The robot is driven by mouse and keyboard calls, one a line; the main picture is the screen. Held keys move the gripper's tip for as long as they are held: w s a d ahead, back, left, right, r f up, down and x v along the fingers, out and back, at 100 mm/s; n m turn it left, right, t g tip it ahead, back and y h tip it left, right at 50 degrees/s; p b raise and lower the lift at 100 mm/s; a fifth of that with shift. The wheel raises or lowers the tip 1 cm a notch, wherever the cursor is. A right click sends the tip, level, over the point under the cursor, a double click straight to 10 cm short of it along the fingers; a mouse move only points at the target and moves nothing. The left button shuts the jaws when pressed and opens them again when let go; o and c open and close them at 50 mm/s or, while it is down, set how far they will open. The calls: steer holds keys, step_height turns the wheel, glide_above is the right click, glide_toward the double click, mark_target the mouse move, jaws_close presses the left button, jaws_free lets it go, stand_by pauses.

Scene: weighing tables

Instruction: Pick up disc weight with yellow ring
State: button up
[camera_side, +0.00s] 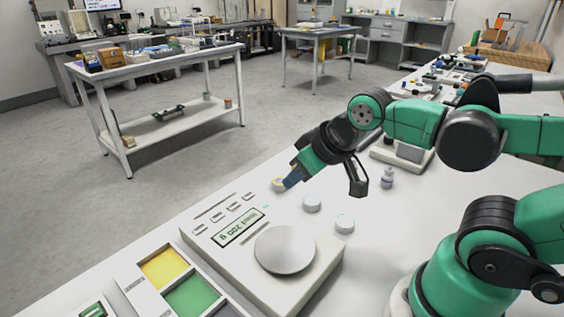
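A small pale disc weight (278,185) with a hint of yellow at its top lies on the white table, left of the other discs. The fingers overlap the disc's right side in this view. I cannot tell whether they touch it or grip it. Two more pale discs lie to the lower right, a middle disc (312,204) and a right disc (344,224). Their top rings look greenish or bluish, too small to be sure.
A scale (213,262) with a round metal plate (285,250) stands in front of the discs. A tray with yellow (164,267) and green (191,295) compartments is at the lower left. A small grey weight (387,180) stands right of my gripper.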

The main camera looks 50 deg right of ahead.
steer(key=o, duration=1)
steer(key=shift+o, duration=0.2)
steer(key=n+g+y, duration=0.2)
steer(key=n+g, duration=0.1)
steer(key=n, duration=0.3)
glide_above(281, 181)
steer(key=s+d, duration=0.1)
steer(key=s, duration=0.1)
step_height(281, 181, down, 8)
steer(key=shift+s+f, duration=0.1)
steer(key=shift+w+f, duration=0.2)
steer(key=shift+f, duration=0.3)
steer(key=shift+x, duration=2.3)
